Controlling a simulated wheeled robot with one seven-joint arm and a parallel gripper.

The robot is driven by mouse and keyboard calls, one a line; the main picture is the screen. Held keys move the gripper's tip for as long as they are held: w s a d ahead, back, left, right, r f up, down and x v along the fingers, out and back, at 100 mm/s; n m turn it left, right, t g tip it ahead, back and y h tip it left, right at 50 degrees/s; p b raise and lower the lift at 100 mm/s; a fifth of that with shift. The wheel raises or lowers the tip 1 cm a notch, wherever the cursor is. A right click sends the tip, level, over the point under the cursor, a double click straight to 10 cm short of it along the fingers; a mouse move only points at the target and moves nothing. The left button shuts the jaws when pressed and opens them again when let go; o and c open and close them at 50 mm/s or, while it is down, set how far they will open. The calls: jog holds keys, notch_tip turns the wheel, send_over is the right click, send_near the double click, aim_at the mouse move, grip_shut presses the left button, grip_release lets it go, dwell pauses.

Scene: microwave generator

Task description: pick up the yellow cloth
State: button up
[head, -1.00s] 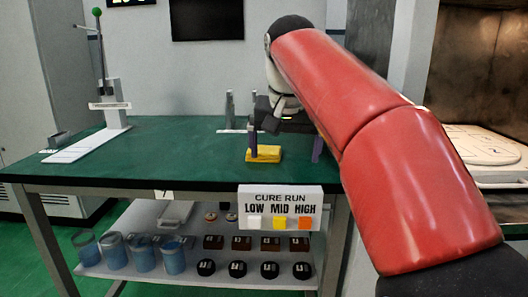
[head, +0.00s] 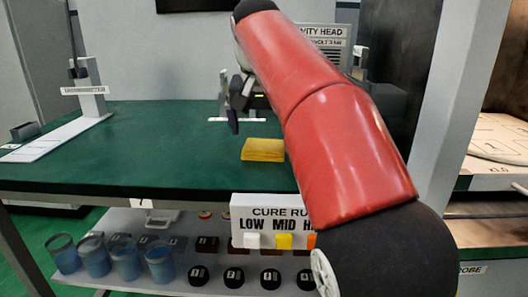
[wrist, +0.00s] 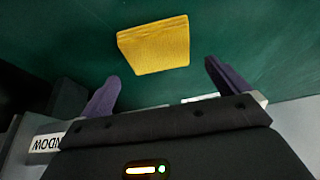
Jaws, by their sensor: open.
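The yellow cloth (head: 263,149) lies as a folded, flat block on the green table top (head: 160,150), near its front edge. It also shows whole in the wrist view (wrist: 155,46), beyond the fingertips and between their lines. My gripper (head: 236,118) is above the table, behind and left of the cloth in the head view. In the wrist view its two purple fingers (wrist: 162,72) are spread apart with nothing between them. The gripper is open and apart from the cloth. In the head view, my red arm hides part of the gripper.
A white-based stand (head: 88,100) is at the table's left. A CURE RUN sign (head: 270,222) with coloured blocks hangs at the front edge. Blue cups (head: 95,257) and dark round pieces are on the lower shelf. The table's left middle is clear.

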aim_at(265, 142)
jog(key=x, duration=0.4)
jog(key=shift+b, duration=0.4)
jog(key=c, duration=0.9)
jog(key=shift+r, duration=0.15)
